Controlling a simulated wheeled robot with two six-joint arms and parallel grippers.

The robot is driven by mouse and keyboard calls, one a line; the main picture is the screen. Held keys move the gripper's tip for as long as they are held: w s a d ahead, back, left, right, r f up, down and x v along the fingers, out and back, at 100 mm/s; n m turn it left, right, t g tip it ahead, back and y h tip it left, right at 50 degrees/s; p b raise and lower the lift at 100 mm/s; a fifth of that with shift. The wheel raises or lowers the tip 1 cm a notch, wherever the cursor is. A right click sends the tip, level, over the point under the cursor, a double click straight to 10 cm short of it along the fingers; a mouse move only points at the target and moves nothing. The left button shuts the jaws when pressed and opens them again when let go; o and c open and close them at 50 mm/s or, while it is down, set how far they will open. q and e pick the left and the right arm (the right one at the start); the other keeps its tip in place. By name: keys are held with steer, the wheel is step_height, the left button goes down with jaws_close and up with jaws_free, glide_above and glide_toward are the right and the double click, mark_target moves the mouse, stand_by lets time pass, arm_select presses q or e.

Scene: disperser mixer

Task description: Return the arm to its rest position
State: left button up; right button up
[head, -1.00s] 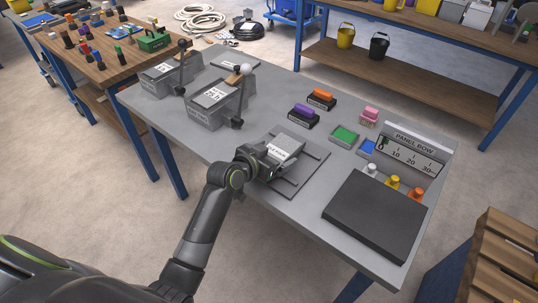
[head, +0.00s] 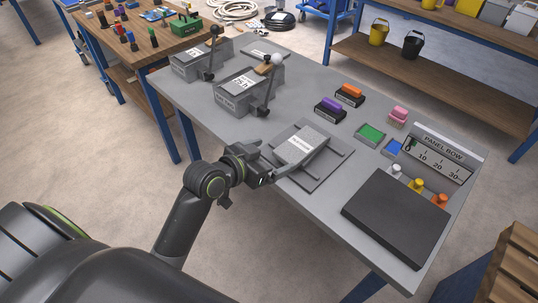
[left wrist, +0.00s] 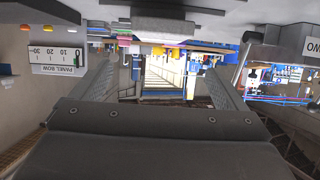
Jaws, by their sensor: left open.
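My left arm comes in from the lower left in the head view. Its gripper (head: 266,166) is open and empty at the near edge of the grey table (head: 215,135). Just beyond the fingertips, a grey block with a white label (head: 301,147) rests on a flat dark plate (head: 327,165), apart from the gripper as far as I can tell. In the left wrist view the picture is upside down, and the two fingers (left wrist: 160,85) stand wide apart with nothing held between them. My right gripper is in neither view.
Two grey lever boxes (head: 238,95) stand at the table's back left. A purple block (head: 330,104), an orange block (head: 350,90) and a green pad (head: 371,133) lie further right. A black slab (head: 396,217) covers the front right. Floor beside the near edge is clear.

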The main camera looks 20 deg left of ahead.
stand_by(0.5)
arm_select(q)
steer(key=s+a+f+n+g+y, duration=0.2)
steer(key=s+a+f+g, duration=0.15)
steer(key=s, duration=0.55)
steer(key=s+a+f+n+g+y, duration=0.1)
steer(key=s+a+f+g+y, duration=0.15)
steer(key=s+f, duration=0.45)
steer(key=s+a+f+n+g+y, duration=0.2)
steer(key=s+a+g, duration=0.1)
steer(key=s, duration=0.8)
step_height(320, 180, down, 23)
steer(key=a+g, duration=0.1)
steer(key=a, duration=0.1)
steer(key=s+d+f+g, duration=0.1)
steer(key=s+f, duration=1.3)
steer(key=f, duration=0.3)
steer(key=shift+s+d+g+h, duration=0.3)
steer(key=shift+h, duration=0.15)
